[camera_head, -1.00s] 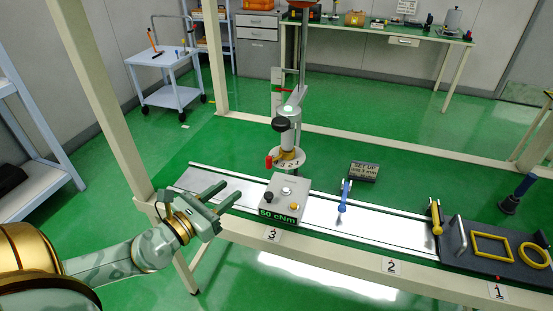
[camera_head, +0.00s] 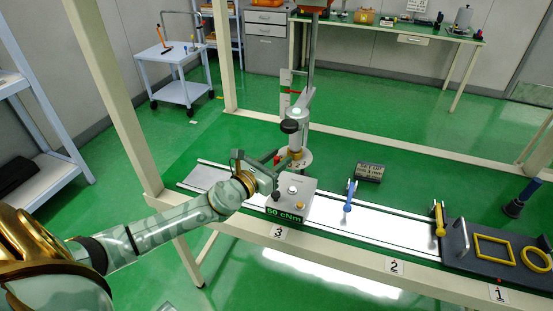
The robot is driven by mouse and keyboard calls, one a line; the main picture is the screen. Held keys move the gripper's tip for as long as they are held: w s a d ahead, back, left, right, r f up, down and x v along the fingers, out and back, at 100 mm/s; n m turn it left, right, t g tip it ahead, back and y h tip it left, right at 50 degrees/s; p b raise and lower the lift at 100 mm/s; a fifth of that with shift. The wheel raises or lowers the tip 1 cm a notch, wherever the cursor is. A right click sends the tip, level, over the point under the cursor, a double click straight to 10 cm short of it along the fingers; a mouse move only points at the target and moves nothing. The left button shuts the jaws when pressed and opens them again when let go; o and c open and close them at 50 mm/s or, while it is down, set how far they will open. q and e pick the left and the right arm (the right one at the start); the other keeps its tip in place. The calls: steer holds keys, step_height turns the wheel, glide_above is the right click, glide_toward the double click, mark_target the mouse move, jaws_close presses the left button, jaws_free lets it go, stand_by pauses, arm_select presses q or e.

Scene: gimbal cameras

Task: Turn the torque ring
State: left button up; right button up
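An upright torque driver (camera_head: 297,130) with a black side knob hangs on a stand over the rail. At its lower end is a gold collar and a pale, numbered ring (camera_head: 305,159), partly hidden by my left gripper. A small red knob (camera_head: 277,159) shows at the ring's left side. My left gripper (camera_head: 271,170) is at the ring's left edge, close to the red knob. Its fingers overlap there, so I cannot tell whether they touch or grip it. My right gripper is not in view.
A grey box with a green "50 cNm" display (camera_head: 286,213) sits below the driver on the metal rail (camera_head: 381,229). A blue lever (camera_head: 350,195) and yellow clamp (camera_head: 439,220) stand further right. A dark sign block (camera_head: 369,172) lies behind the rail. A frame post (camera_head: 122,105) stands left.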

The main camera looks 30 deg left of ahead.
arm_select(q)
jaws_close()
